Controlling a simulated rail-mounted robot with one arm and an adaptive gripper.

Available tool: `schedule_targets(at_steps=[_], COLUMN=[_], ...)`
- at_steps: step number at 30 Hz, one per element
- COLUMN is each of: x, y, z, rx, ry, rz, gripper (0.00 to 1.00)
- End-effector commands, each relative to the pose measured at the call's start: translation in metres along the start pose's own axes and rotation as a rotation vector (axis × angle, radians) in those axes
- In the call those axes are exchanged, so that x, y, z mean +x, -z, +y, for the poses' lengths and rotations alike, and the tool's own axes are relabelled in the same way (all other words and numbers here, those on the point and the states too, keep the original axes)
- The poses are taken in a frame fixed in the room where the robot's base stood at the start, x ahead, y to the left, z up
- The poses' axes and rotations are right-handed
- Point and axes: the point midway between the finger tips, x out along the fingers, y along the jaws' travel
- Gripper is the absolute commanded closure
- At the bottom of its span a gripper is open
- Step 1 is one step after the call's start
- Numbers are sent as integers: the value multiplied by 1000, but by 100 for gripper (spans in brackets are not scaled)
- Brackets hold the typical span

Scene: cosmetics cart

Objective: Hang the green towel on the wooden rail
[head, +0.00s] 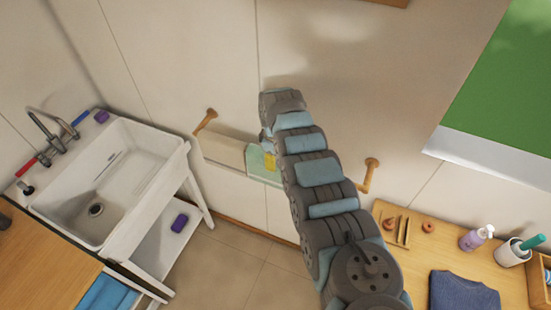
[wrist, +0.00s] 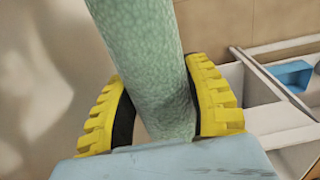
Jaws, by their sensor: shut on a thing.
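The wooden rail is on the far wall; its left end (head: 206,121) and right end (head: 370,174) show in the head view, and its middle is hidden behind my arm and cloth. The green towel (head: 253,160) is partly visible at the rail, just left of my arm. In the wrist view the textured green towel (wrist: 155,65) runs up between the yellow fingers. My gripper (head: 269,161) is at the rail, mostly hidden by my arm; in the wrist view my gripper (wrist: 165,105) is shut on the towel. I cannot tell whether the towel lies over the rail.
A beige towel (head: 222,152) hangs on the rail's left part, close beside the green one. A white sink (head: 125,165) stands to the left. A wooden table (head: 430,245) with a folded blue cloth (head: 463,292) and a pump bottle (head: 472,239) is at the right.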

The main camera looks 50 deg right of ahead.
Motion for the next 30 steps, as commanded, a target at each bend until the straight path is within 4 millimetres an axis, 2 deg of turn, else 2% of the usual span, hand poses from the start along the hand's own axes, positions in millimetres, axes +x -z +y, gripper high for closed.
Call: schedule_targets(at_steps=[11, 12, 14, 25, 30], x=[2, 2, 2, 0, -13], y=[0, 0, 0, 0, 0], z=[0, 0, 0, 0, 1], rx=[-1, -1, -1, -1, 0], ry=[-1, -1, -1, 0, -2], rz=[0, 0, 0, 1, 2], gripper=[91, 39, 22, 22, 22])
